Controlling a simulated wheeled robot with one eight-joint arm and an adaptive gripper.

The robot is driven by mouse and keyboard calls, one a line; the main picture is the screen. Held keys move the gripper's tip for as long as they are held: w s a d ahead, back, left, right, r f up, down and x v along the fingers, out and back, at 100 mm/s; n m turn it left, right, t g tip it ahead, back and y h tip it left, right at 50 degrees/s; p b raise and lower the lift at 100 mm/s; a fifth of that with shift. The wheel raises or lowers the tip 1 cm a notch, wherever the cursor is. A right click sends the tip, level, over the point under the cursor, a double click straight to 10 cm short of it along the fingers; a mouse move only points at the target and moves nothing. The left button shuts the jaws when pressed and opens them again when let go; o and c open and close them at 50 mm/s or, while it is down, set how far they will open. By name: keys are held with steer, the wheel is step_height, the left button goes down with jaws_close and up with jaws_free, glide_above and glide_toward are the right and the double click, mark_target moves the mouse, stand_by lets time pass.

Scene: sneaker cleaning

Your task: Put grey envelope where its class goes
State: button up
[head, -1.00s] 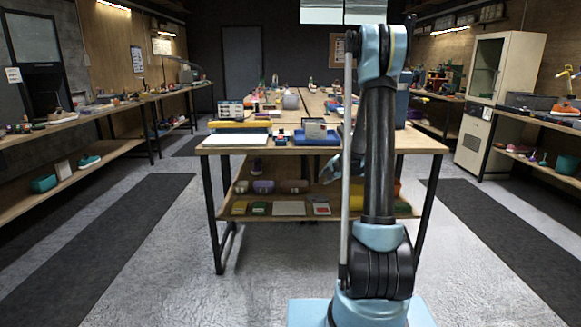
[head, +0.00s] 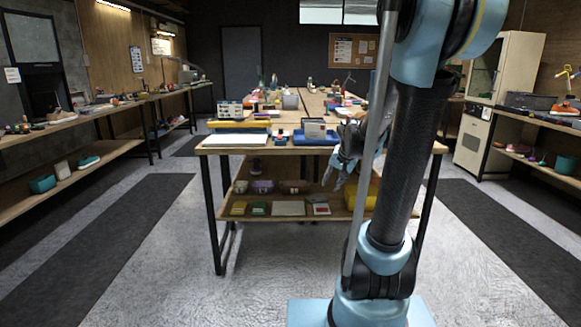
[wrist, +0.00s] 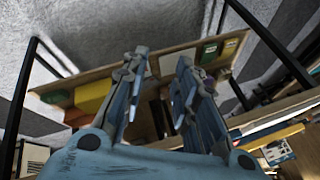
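I cannot pick out a grey envelope for certain in either view. A pale flat item (head: 288,208) lies on the lower shelf of the central table in the head view, too small to identify. My gripper (head: 338,176) is in front of the table's right part, between tabletop and lower shelf height in the picture. In the wrist view my gripper (wrist: 158,88) has its two fingers apart with nothing between them. The shelf (wrist: 165,62) shows beyond the fingers.
The tabletop holds a blue tray (head: 315,140) and a yellow item (head: 238,124). The lower shelf (head: 268,221) carries bowls, small coloured items and a yellow bin (head: 362,193), also in the wrist view (wrist: 92,95). Side benches line both walls. The floor before the table is clear.

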steer(key=s+d+f+n+g+h, duration=0.1)
steer(key=s+f+n, duration=0.1)
steer(key=s, duration=1.2)
steer(key=s+d+f+n+g+h, duration=0.1)
steer(key=s+f, duration=0.3)
steer(key=s, duration=0.9)
steer(key=shift+s+d+n+g, duration=0.35)
steer(key=shift+d+n+g, duration=0.25)
steer(key=shift+n, duration=0.2)
